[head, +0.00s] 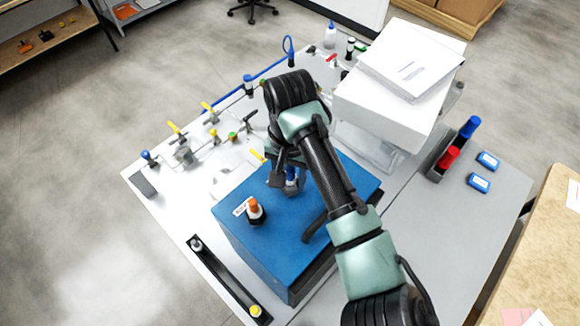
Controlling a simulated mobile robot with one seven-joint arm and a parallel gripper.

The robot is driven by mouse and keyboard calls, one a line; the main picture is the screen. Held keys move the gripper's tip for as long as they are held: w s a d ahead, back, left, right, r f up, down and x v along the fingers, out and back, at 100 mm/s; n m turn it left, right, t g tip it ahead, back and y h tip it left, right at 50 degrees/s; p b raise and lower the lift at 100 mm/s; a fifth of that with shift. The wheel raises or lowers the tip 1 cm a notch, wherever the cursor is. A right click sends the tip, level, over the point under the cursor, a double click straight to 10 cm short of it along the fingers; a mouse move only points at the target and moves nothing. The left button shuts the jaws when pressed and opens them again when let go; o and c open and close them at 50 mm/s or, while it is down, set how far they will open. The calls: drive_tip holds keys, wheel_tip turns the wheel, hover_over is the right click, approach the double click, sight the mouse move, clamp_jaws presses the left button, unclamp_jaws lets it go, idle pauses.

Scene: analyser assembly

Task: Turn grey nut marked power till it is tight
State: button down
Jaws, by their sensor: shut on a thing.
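My gripper (286,184) reaches down to the top of the blue box (283,237), near its back edge. It is shut on a small part there, which seems to be the grey nut. The fingers and wrist hide most of that part, so its marking cannot be read and I cannot tell how far it is turned. A blue piece shows between the fingers. An orange and black connector (255,210) stands upright on the same box, left of and in front of my gripper, with a small white label beside it.
A white boxy unit (392,105) with papers on top stands behind right. Valves and fittings with yellow handles (177,130) line the left back of the table. A black rail (228,280) lies at the front left. Red and blue bottles (450,155) stand in a holder at right.

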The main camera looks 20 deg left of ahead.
drive_tip(key=m+p, duration=0.1)
drive_tip(key=m, duration=0.1)
drive_tip(key=m+p, duration=0.1)
drive_tip(key=p, duration=0.1)
drive_tip(key=shift+r+m, duration=0.3)
drive_tip(key=shift+m, duration=0.1)
drive_tip(key=shift+w+f+m+p, duration=0.1)
drive_tip(key=shift+f+m+p, duration=0.1)
drive_tip(key=shift+m+p, duration=0.4)
drive_tip(key=c, duration=0.5)
unclamp_jaws()
